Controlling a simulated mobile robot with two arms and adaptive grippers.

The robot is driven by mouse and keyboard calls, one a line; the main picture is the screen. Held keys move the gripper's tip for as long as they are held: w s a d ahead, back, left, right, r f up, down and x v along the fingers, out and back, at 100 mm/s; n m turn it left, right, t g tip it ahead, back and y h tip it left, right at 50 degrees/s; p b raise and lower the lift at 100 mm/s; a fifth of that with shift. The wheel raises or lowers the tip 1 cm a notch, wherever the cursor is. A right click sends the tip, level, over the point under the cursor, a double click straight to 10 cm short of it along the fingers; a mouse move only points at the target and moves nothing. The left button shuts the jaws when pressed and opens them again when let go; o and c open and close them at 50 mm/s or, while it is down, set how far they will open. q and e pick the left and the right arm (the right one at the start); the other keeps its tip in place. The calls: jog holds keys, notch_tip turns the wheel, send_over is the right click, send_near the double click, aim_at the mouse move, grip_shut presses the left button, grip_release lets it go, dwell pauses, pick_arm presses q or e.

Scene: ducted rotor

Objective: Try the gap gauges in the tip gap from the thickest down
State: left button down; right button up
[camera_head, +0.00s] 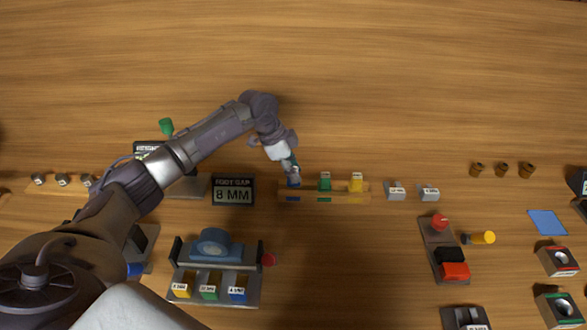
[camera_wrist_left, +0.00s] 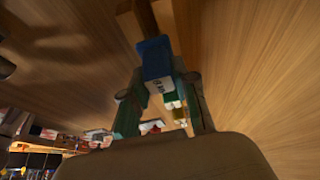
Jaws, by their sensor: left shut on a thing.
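My left gripper (camera_head: 291,170) reaches down over the left end of a wooden rack (camera_head: 325,198). It is shut on a blue gauge (camera_head: 293,183). The blue gauge (camera_wrist_left: 155,62) shows between the fingers in the left wrist view, its label partly readable. I cannot tell whether it is clear of the rack. A green gauge (camera_head: 325,182) and a yellow gauge (camera_head: 356,182) stand to its right in the rack. A blue round housing (camera_head: 214,243) sits on a grey fixture at lower left. The tip gap cannot be made out. My right gripper is not in view.
Labelled yellow, green and blue blocks (camera_head: 209,290) sit at the fixture's front. Two small grey labelled pieces (camera_head: 396,191) lie right of the rack. The table behind the rack is clear.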

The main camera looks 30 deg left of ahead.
pick_arm(q)
jog(key=shift+f, duration=0.9)
dwell(0.3)
dwell(0.4)
jog(key=c, duration=0.8)
grip_release()
